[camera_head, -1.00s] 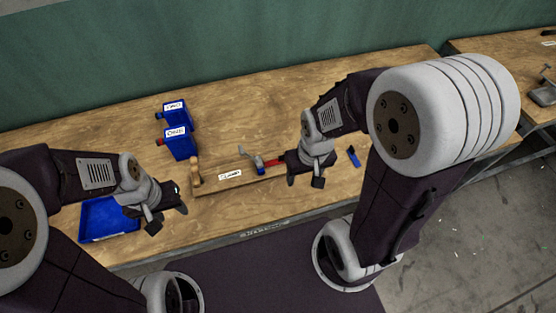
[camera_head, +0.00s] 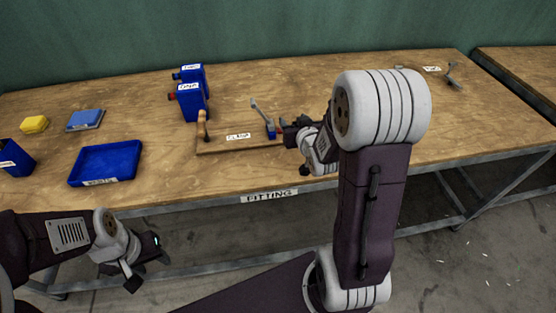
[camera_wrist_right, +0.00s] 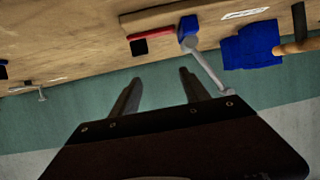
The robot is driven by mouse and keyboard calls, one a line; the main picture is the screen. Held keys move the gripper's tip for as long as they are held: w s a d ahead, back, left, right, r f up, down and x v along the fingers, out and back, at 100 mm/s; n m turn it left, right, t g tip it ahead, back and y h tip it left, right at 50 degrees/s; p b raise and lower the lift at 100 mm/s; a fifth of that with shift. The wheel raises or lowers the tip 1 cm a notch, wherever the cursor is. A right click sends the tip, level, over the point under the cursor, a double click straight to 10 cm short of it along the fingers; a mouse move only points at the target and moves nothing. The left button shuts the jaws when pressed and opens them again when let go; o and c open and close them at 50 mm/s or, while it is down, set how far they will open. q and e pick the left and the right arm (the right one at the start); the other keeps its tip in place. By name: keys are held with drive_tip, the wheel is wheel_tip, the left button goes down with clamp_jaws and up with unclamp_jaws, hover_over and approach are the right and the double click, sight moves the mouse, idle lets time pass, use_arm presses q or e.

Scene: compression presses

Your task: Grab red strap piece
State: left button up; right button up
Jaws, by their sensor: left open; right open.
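In the head view the clamp (camera_head: 264,122) stands on a wooden board, and the strap's place is mostly hidden by my right gripper (camera_head: 290,131). That gripper is open and empty. In the right wrist view its two fingers (camera_wrist_right: 158,82) point toward the strap, apart from it. My left gripper (camera_head: 154,245) is open and empty, low at the left in front of the bench.
The bench's right side is mostly clear.

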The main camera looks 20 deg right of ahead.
drive_tip(key=d+f, duration=0.1)
drive_tip(key=f, duration=0.1)
drive_tip(key=d+f, duration=0.1)
drive_tip(key=f, duration=0.1)
drive_tip(key=shift+d+b, duration=0.2)
drive_tip(key=shift+b, duration=0.2)
drive_tip(key=shift+w+d+m+g, duration=0.1)
drive_tip(key=shift+w+m+g, duration=0.05)
drive_tip(key=shift+m+g, duration=0.15)
drive_tip(key=x, duration=0.2)
drive_tip(key=shift+w, duration=0.35)
drive_tip(key=x, duration=0.6)
drive_tip(key=shift+d, duration=0.3)
drive_tip(key=shift+s+r, duration=0.1)
drive_tip(key=shift+r, duration=0.05)
drive_tip(key=shift+c, duration=0.9)
clamp_jaws()
